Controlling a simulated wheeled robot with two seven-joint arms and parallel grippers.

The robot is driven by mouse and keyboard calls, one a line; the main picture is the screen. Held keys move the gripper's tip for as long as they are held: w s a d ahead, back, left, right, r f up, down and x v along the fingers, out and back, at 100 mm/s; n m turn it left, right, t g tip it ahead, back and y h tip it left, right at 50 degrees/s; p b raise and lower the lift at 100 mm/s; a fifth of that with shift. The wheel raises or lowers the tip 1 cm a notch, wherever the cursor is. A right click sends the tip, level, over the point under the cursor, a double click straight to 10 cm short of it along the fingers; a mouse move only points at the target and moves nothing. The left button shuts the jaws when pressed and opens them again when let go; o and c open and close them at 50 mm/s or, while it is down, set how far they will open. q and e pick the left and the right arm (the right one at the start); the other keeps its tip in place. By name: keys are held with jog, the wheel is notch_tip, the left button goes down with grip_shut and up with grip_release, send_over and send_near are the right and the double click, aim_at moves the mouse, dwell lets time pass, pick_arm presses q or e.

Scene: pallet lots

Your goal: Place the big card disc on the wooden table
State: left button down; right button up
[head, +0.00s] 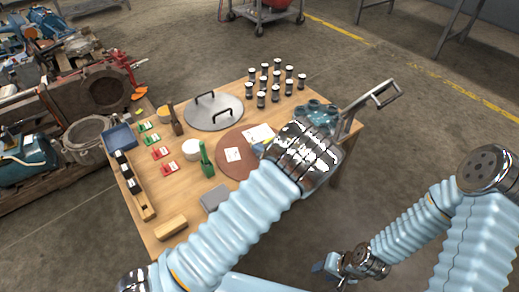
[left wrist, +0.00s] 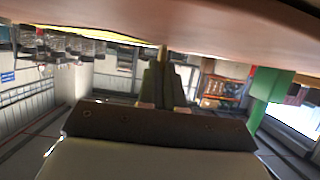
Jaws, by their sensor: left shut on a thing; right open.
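The big card disc (head: 228,140) is a flat red-brown round with white labels, seen over the middle of the wooden table (head: 203,110). My left gripper (head: 262,149) is shut on the disc's right edge; my wrist partly hides the disc there. In the left wrist view a pinkish-brown surface, probably the disc (left wrist: 150,12), fills the top, close to the fingers (left wrist: 165,88). I cannot tell whether the disc touches the tabletop. My right gripper (head: 328,266) is open and empty, low beside the table's right side.
Several dark jars (head: 262,98) stand at the back right. A green holder (head: 207,160), a white round (head: 191,150) and a grey block (head: 215,197) are close to the disc's left and front.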

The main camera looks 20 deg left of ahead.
pick_arm(q)
jog(key=shift+f, duration=0.1)
jog(key=c, duration=1.7)
grip_release()
jog(key=o, duration=0.4)
jog(key=shift+d+r, duration=0.15)
jog(key=shift+r, duration=0.05)
jog(key=v, duration=1.1)
jog(key=shift+s+d+r, duration=0.2)
jog(key=shift+s+r, duration=0.05)
